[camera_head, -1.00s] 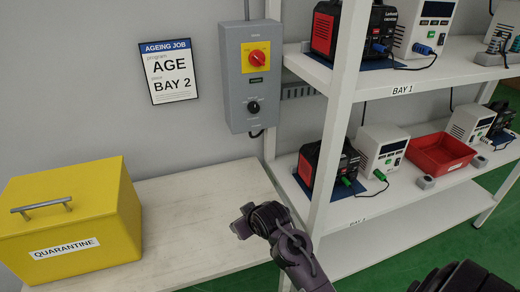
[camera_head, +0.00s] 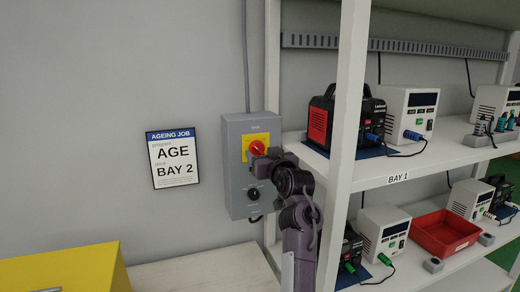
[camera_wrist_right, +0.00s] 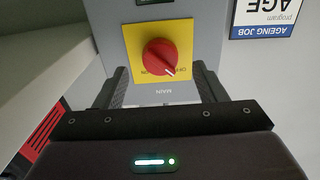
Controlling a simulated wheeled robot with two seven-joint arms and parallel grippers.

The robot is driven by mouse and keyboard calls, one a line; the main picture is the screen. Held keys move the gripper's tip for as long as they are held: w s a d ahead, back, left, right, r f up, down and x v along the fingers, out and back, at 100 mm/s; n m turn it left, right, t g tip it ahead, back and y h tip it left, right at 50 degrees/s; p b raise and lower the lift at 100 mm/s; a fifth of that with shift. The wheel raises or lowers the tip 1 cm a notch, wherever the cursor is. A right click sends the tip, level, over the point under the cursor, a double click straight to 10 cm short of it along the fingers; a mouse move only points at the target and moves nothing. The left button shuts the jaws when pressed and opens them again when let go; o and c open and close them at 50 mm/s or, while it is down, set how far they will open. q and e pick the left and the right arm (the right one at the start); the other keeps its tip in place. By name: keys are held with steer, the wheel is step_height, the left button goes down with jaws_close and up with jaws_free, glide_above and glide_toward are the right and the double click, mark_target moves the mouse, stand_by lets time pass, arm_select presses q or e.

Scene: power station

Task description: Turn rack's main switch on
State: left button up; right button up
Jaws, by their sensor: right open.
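The rack's main switch is a red rotary knob (camera_head: 257,148) on a yellow plate, on a grey wall box (camera_head: 236,172). The knob also shows in the wrist view (camera_wrist_right: 160,57), upside down, with a white mark at its lower edge and a MAIN label below. My right gripper (camera_head: 268,158) is in front of the box and partly hides the plate. In the wrist view its open fingers (camera_wrist_right: 163,80) stand on either side of the knob, with visible gaps. Contact is not seen. My left gripper is not in view.
A black knob (camera_head: 252,193) sits lower on the box. The white shelf post (camera_head: 342,110) stands close right of my right arm. The shelves carry power units and a red tray (camera_head: 445,233). An AGEING JOB sign (camera_head: 173,158) hangs left; a yellow box (camera_head: 70,270) is lower left.

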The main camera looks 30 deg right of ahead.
mark_target(259, 151)
steer(key=shift+p+x, duration=0.35)
steer(key=shift+x, duration=1.35)
steer(key=c, duration=1)
steer(key=shift+o, duration=0.2)
